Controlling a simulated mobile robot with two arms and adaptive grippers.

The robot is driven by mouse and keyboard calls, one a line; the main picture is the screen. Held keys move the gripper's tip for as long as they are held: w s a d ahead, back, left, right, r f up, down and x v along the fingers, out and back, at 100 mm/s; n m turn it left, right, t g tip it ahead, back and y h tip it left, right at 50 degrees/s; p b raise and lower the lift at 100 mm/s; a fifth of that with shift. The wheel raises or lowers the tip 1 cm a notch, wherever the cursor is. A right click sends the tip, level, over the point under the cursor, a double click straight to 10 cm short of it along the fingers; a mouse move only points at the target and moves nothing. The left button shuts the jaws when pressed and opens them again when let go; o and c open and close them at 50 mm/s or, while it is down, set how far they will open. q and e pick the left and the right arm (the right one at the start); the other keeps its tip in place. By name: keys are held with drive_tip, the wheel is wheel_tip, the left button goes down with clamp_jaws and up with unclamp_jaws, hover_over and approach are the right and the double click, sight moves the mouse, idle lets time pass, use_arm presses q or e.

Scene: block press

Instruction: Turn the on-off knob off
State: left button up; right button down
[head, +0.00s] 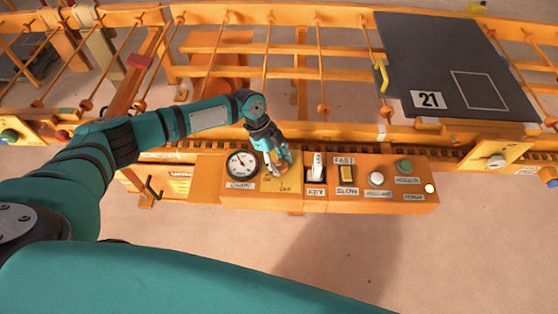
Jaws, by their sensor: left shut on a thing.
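An orange control panel (325,207) runs across the middle of the head view. My left gripper (276,170) is at the panel between the round gauge and the white-handled switch. It is shut on the on-off knob, which sits just above the "OFF" label (285,189). The gripper fingers hide most of the knob, so I cannot tell which way it points. My right gripper is not in view.
The panel also carries a round gauge (241,164), a white-handled switch (317,166), a yellow rocker (347,174), a white button (376,178) and a green button (404,165). Behind are orange rails and a dark plate (455,50) marked 21. Floor in front is clear.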

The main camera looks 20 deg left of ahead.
use_arm(q)
drive_tip(key=shift+c, duration=0.6)
drive_tip(key=shift+s+r+n+t+p, duration=0.2)
drive_tip(key=shift+n+t+p, duration=0.2)
drive_tip(key=shift+n+p, duration=0.7)
drive_tip(key=n+t+p, duration=0.1)
drive_tip(key=n+p, duration=0.2)
drive_tip(key=p, duration=0.1)
drive_tip(key=n+t+y+p, duration=0.1)
drive_tip(key=n+t+p, duration=0.1)
drive_tip(key=n+p, duration=0.2)
drive_tip(key=shift+s+d+r+n+p, duration=0.1)
drive_tip(key=shift+s+d+n+p, duration=0.05)
drive_tip(key=shift+n+p, duration=0.2)
drive_tip(key=n+y+p, duration=0.1)
drive_tip(key=n+p, duration=0.1)
drive_tip(key=shift+n+t+p, duration=0.3)
drive_tip(key=shift+n+p, duration=0.05)
drive_tip(key=shift+p, duration=0.05)
drive_tip(key=shift+f+n+p, duration=0.2)
drive_tip(key=shift+n+p, duration=0.3)
drive_tip(key=shift+n, duration=0.2)
drive_tip(key=o, duration=1.2)
drive_tip(key=shift+c, duration=0.2)
